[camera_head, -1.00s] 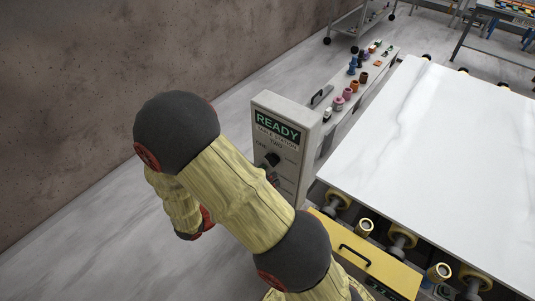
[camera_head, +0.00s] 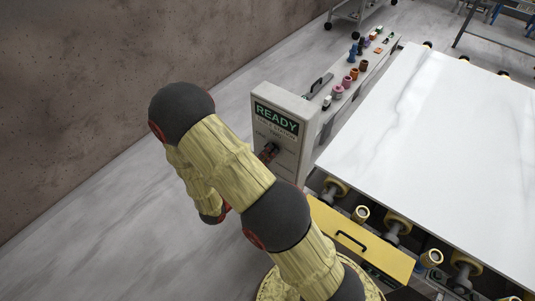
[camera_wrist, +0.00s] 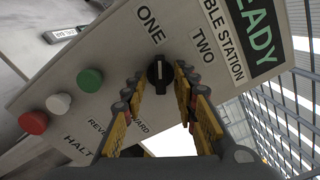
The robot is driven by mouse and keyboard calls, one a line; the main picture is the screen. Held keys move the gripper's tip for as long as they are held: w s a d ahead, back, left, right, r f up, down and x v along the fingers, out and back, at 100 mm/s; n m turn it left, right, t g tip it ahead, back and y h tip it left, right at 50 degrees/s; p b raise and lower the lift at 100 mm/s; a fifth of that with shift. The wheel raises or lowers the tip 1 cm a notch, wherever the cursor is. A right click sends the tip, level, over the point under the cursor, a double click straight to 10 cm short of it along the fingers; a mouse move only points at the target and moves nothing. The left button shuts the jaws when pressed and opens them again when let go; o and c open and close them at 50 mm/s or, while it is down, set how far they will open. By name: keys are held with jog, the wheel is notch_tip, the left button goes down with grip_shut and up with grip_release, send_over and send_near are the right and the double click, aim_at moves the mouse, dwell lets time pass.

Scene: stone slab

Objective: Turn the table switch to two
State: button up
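The table switch is a black round knob (camera_wrist: 160,72) with a pale line, on a grey control panel (camera_wrist: 60,85). In the wrist view the line runs nearly up and down, roughly toward the label ONE (camera_wrist: 149,24). The label TWO (camera_wrist: 203,40) is to the right. My gripper (camera_wrist: 159,76) is open, its fingertips on either side of the knob with small visible gaps. I cannot tell whether the tips reach past its face. In the head view the panel (camera_head: 290,112) stands upright with a green READY sign (camera_head: 276,118); my arm largely hides the gripper.
Green (camera_wrist: 90,80), white (camera_wrist: 58,103) and red (camera_wrist: 33,122) buttons are on the panel left of the knob. Floor left of the panel is open.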

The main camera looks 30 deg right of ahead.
jog(key=shift+w+d, duration=0.1)
jog(key=shift+d, duration=0.1)
jog(key=shift+c, duration=0.5)
grip_shut()
